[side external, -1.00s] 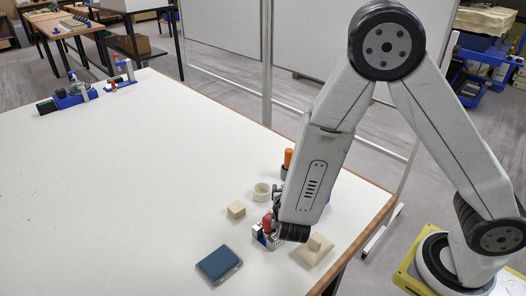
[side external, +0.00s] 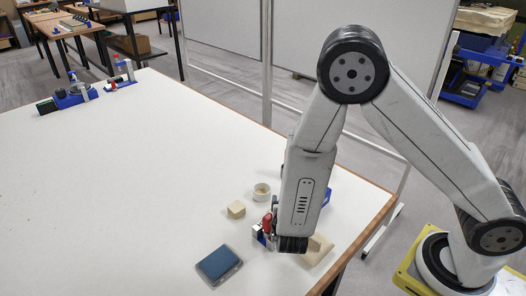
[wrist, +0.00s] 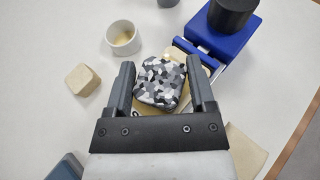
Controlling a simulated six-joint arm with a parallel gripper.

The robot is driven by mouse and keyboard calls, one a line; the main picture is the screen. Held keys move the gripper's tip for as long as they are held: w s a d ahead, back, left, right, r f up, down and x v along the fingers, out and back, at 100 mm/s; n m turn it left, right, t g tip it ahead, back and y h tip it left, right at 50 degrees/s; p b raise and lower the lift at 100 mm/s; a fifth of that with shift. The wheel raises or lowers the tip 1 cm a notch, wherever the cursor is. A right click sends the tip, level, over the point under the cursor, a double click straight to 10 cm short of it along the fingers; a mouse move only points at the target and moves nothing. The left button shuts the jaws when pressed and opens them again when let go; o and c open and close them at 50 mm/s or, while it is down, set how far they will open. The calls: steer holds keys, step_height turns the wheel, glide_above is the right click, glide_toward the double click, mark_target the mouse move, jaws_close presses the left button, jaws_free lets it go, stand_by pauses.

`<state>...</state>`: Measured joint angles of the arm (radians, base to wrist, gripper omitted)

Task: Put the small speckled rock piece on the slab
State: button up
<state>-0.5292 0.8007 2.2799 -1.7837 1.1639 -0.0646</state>
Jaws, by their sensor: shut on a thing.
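The speckled rock piece (wrist: 160,84), patterned black, grey and white, is between the two fingers of my gripper (wrist: 162,84) in the wrist view. My gripper is shut on it. A pale beige surface, which may be the slab (wrist: 203,62), shows behind and below the rock piece, beside a blue fixture. I cannot tell whether the rock piece touches it. In the side view my wrist hides the rock piece. A second flat beige piece (side external: 319,251) lies just right of my wrist there and at the lower right of the wrist view (wrist: 243,150).
A beige block (side external: 236,209) and a small round cup (side external: 261,191) stand left of my wrist. A dark blue pad (side external: 219,264) lies nearer the front. The blue fixture (wrist: 222,40) carries a black cylinder (wrist: 232,14). The table's left side is largely clear.

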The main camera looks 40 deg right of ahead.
steer(key=o, duration=1.3)
steer(key=shift+c, duration=0.2)
steer(key=shift+r, duration=0.15)
steer(key=v, duration=1.2)
